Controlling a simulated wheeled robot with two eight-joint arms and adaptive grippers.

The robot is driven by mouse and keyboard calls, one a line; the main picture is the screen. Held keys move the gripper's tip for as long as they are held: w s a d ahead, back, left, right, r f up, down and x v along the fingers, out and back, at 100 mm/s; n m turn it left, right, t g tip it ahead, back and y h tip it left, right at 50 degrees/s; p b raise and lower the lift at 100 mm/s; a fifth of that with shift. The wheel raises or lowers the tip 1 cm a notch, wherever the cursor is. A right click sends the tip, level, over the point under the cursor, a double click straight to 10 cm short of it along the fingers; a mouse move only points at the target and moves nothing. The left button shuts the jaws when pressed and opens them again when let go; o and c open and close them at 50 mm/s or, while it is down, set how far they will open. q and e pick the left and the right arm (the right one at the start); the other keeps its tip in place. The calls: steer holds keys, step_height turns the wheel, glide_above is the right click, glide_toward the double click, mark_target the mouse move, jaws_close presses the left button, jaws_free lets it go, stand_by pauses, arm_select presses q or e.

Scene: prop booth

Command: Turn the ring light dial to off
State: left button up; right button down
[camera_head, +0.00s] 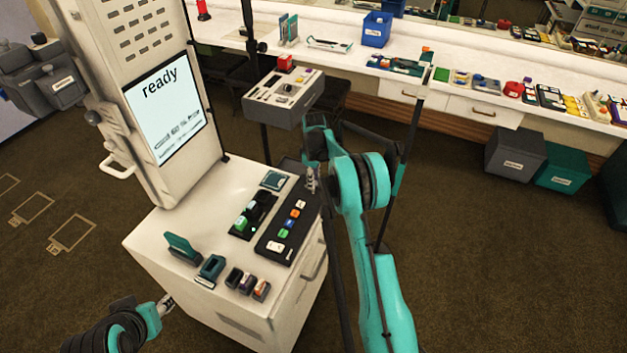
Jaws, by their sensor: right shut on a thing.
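A dark control panel (270,246) with several coloured buttons lies on top of the white booth cabinet (155,240). My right gripper (312,186) reaches down at the panel's far right end. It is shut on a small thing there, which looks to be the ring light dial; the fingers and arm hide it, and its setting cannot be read. My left gripper (167,303) is at the lower left, beside the cabinet's front and apart from the panel; its fingers are too small to tell open from shut.
The booth screen (165,105) reads "ready". A grey box with a knob (283,98) stands behind the cabinet. Green and dark holders (211,268) sit near the cabinet's front edge. A long white counter (345,60) with props runs along the back.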

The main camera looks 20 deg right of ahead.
stand_by(0.3)
steer(key=c, duration=1.3)
jaws_free()
steer(key=shift+r, duration=0.15)
step_height(320, 180, up, 12)
steer(key=shift+f, duration=0.15)
